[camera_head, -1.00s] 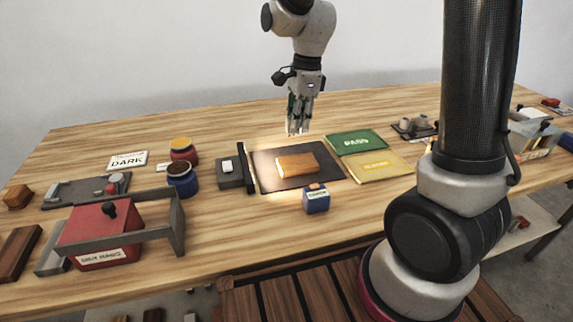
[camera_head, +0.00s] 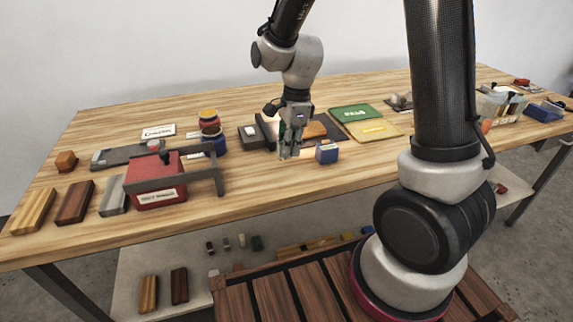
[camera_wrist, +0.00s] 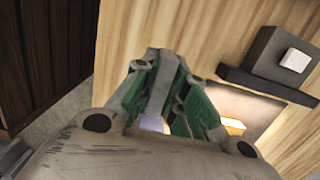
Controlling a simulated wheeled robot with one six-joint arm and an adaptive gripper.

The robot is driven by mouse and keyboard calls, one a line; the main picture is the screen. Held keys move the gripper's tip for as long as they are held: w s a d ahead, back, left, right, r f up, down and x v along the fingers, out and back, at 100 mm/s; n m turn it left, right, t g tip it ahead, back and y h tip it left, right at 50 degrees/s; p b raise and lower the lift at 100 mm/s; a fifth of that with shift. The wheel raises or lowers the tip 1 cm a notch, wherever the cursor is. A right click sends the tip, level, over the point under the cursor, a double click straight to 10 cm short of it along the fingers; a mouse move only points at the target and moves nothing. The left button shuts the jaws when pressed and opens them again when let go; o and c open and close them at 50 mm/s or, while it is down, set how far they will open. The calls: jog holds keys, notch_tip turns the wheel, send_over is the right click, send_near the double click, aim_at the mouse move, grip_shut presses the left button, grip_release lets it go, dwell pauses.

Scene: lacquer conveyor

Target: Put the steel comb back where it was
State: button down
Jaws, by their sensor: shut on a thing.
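My gripper (camera_head: 289,150) is over the front half of the table, just left of the small blue box (camera_head: 327,152). Its green-lined fingers point down and hide part of the lit dark board behind it. In the wrist view my gripper (camera_wrist: 158,65) is closed, with a narrow grey piece between the fingers. This seems to be the steel comb, but its teeth cannot be made out. No other comb can be recognised on the table.
A red box (camera_head: 157,195) with a grey frame and jars (camera_head: 210,124) stand left of my gripper. The green PASS mat (camera_head: 356,113) and yellow mat (camera_head: 374,128) lie right. A clear brush holder (camera_head: 503,107) stands far right. The shelf below (camera_head: 190,262) holds several small blocks.

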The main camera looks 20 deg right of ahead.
aim_at(289, 158)
notch_tip(289, 158, down, 5)
jog(key=shift+r, duration=0.2)
jog(key=c, duration=1.5)
grip_release()
jog(key=shift+f, duration=0.1)
jog(key=shift+o, duration=0.2)
